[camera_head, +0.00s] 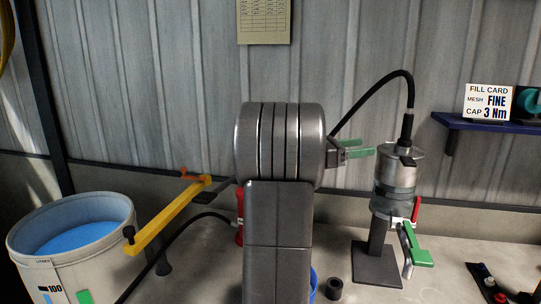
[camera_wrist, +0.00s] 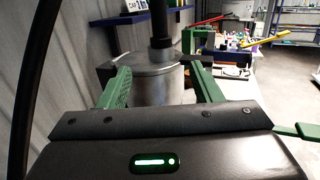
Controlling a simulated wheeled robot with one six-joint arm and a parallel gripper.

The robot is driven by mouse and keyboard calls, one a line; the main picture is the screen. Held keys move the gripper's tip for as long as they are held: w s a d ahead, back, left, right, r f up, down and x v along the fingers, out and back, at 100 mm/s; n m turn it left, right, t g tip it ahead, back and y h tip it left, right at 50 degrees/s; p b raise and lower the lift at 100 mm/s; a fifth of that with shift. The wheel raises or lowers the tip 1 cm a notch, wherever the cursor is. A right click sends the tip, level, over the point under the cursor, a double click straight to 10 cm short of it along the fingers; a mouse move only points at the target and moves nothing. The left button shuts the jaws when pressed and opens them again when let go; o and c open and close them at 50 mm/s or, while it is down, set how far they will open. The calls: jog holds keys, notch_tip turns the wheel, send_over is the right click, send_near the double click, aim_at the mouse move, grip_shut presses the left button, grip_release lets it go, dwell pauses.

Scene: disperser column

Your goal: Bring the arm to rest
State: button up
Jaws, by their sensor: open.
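My gripper (camera_head: 366,147) shows in the head view just left of the upper part of the metal column (camera_head: 400,167). Its two green fingers point right, toward the column, with a small gap in the picture. In the wrist view my gripper (camera_wrist: 157,78) is open, with the fingers spread wide. The column's metal body (camera_wrist: 158,88) shows between and beyond them, and nothing is gripped. My own grey arm links fill the middle of the head view and hide part of the bench.
The column has a red lever (camera_head: 416,209), a green handle (camera_head: 421,257) and a black hose (camera_head: 375,80) arching from its top. A bucket (camera_head: 70,210) with blue contents and a yellow bar (camera_head: 168,213) stand left. A blue shelf (camera_head: 480,124) holds the fill card (camera_head: 488,101).

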aim_at(399, 142)
jog(key=d+p, duration=0.1)
jog(key=d, duration=0.3)
jog(key=w+d+p, duration=0.1)
jog(key=d, duration=0.3)
jog(key=d+r+p, duration=0.1)
jog(key=d, duration=0.3)
jog(key=shift+w+d+r, duration=0.1)
jog(key=shift+w, duration=0.05)
notch_tip(399, 142, up, 9)
jog(key=p, duration=0.5)
jog(key=shift+f+p, duration=0.2)
jog(key=shift+p, duration=0.2)
